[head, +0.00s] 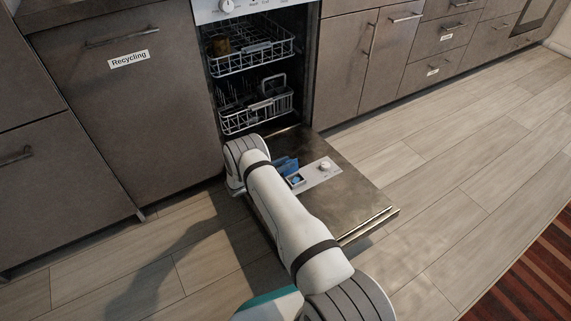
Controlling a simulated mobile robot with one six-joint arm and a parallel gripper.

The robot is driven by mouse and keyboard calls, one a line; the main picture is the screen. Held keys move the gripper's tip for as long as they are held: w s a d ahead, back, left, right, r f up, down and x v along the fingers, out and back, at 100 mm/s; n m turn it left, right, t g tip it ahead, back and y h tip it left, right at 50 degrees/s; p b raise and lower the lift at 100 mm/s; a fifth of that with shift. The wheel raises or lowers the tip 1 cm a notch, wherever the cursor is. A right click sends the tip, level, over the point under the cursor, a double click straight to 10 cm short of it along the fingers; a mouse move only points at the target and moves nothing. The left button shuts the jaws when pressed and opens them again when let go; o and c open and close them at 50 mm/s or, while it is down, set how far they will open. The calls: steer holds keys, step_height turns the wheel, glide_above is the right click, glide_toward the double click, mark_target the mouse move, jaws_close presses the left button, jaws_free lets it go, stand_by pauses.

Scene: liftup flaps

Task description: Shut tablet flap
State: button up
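The dishwasher door (350,195) is folded down flat and low over the floor. A light dispenser panel (318,174) is set in its inner face. A small blue flap (286,165) stands raised at the panel's left end, so the tablet flap looks open. Beside it is a small compartment (296,180) with something blue in it, too small to make out. My white arm reaches over the door's left part, with its wrist left of the flap. My gripper's fingers are hidden behind the arm, and I see no contact with the flap.
Above the door, the dishwasher holds an upper rack (250,52) and a lower rack (256,108), both inside. A Recycling cabinet (130,100) stands on the left, drawers (440,45) on the right. Wooden floor (430,190) right of the door is clear; a striped rug (535,270) lies at lower right.

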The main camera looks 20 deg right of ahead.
mark_target(291, 170)
jaws_close()
steer(key=shift+s+m, duration=0.1)
steer(key=shift+m, duration=0.2)
stand_by(0.6)
steer(key=shift+s+d+r+m, duration=0.1)
steer(key=shift+s+r+m, duration=0.2)
steer(key=shift+m, duration=0.5)
steer(key=m, duration=0.1)
steer(key=s+m, duration=0.1)
steer(key=m, duration=0.1)
steer(key=shift+s+d, duration=0.15)
steer(key=shift+s, duration=0.15)
steer(key=m, duration=0.1)
steer(key=s+m, duration=0.1)
steer(key=m, duration=0.1)
steer(key=shift+s+d+f+m, duration=0.2)
steer(key=shift+s+m, duration=0.1)
steer(key=shift+m, duration=0.1)
steer(key=shift+s+f+m+b, duration=0.15)
steer(key=shift+s+m, duration=0.15)
steer(key=shift+m, duration=0.5)
steer(key=shift+s+f+m+b, duration=0.15)
steer(key=shift+s+m, duration=0.15)
steer(key=shift+m, duration=0.5)
steer(key=shift+d, duration=0.1)
